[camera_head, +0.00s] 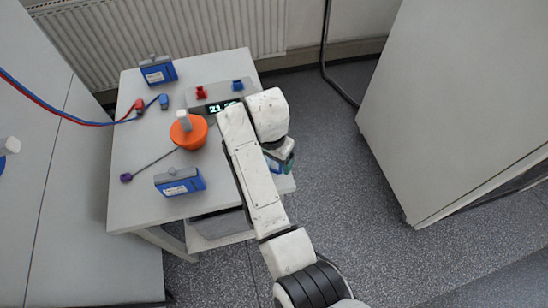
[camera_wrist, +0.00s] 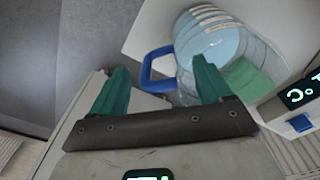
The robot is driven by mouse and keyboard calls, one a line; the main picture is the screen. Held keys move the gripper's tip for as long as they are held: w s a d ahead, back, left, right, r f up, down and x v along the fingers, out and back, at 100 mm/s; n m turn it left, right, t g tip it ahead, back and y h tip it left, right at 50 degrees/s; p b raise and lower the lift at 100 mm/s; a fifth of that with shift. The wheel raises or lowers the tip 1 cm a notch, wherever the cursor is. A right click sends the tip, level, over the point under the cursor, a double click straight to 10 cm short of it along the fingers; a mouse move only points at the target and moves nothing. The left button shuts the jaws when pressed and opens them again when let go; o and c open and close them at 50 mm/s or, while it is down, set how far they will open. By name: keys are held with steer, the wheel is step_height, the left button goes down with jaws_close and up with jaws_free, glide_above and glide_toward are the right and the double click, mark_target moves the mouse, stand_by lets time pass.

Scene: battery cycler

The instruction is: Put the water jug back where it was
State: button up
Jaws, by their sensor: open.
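The water jug (camera_wrist: 213,32) is clear with a light blue inside and a blue handle (camera_wrist: 147,72). In the wrist view it is at the upper right, partly behind the right finger. My gripper (camera_wrist: 160,70) is open, with two teal fingers apart. The handle shows between the fingers in the picture; I see no clear grip on it. In the head view my gripper (camera_head: 281,158) is at the right edge of the table, partly hidden by my arm; the jug cannot be made out clearly there.
The white table (camera_head: 135,205) holds a device with a lit display (camera_head: 222,107), two blue battery-like boxes (camera_head: 158,70) (camera_head: 180,182), an orange round thing (camera_head: 188,135) and cable plugs (camera_head: 140,106). A large pale cabinet (camera_head: 440,100) stands right; open floor (camera_head: 345,160) lies between.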

steer(key=shift+r, duration=0.1)
step_height(320, 180, up, 12)
steer(key=shift+s+a+p, duration=0.3)
steer(key=shift+a+p, duration=0.05)
steer(key=shift+p, duration=0.1)
steer(key=s+d+f+n, duration=0.1)
steer(key=s+d+f, duration=0.2)
steer(key=d, duration=0.4)
steer(key=s+d+f+h, duration=0.1)
steer(key=s+d+f, duration=0.25)
steer(key=d, duration=0.45)
steer(key=s+d+f+n, duration=0.1)
steer(key=s+d+f, duration=0.25)
steer(key=d, duration=0.35)
steer(key=s+d+f+n, duration=0.1)
steer(key=s+d, duration=0.2)
steer(key=s, duration=0.7)
steer(key=s+d+f+n+y, duration=0.1)
steer(key=s+d+f+n, duration=0.1)
steer(key=s, duration=0.9)
steer(key=shift+d, duration=0.85)
steer(key=shift+f, duration=0.1)
